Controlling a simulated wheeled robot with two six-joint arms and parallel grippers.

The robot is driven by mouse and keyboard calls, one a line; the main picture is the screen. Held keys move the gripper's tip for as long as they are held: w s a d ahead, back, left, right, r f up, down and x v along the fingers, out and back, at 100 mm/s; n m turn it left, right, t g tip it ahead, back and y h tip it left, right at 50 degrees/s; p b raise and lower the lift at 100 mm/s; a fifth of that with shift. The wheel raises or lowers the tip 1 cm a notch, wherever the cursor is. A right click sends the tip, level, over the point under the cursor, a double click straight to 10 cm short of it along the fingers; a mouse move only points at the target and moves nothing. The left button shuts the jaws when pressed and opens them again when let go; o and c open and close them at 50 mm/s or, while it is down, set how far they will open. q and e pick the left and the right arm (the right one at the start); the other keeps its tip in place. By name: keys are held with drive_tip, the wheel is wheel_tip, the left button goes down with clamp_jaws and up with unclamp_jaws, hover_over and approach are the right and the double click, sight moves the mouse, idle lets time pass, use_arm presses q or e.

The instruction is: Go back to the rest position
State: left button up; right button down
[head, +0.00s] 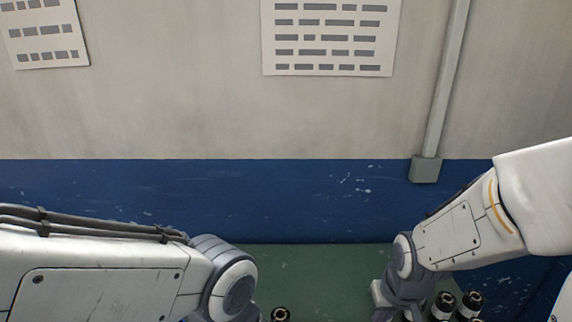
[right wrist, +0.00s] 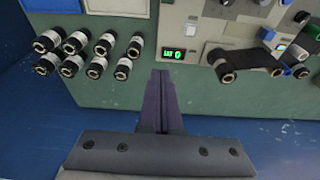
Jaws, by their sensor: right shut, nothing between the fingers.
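My right gripper (right wrist: 162,78) shows in the right wrist view with its two dark fingers pressed together and nothing between them. It points toward a machine panel (right wrist: 250,95) and does not visibly hold anything. In the head view my right arm comes in from the right and bends down; its gripper is out of frame there. My left arm comes in from the left in the head view, and its gripper is below the frame edge.
Several black rolls with pale bands (right wrist: 73,42) sit left of the fingers. In the head view rolls (head: 470,303) stand on the green surface (head: 310,280) before a blue and grey wall (head: 220,100).

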use_arm(q)
wheel_tip(320, 180, down, 5)
drive_tip(key=b, duration=0.4)
drive_tip(key=shift+r, duration=0.15)
use_arm(e)
drive_tip(key=s+a+r+n+g+y, duration=0.1)
drive_tip(key=s+a+n+g, duration=0.1)
drive_tip(key=s+a+n, duration=0.5)
drive_tip(key=s+a, duration=0.6)
drive_tip(key=shift+s+a+g, duration=0.25)
drive_tip(key=shift+a+g, duration=0.05)
drive_tip(key=shift+a, duration=0.1)
use_arm(q)
drive_tip(key=shift+c, duration=0.3)
use_arm(e)
drive_tip(key=c, duration=1.5)
unclamp_jaws()
drive_tip(key=shift+c, duration=0.2)
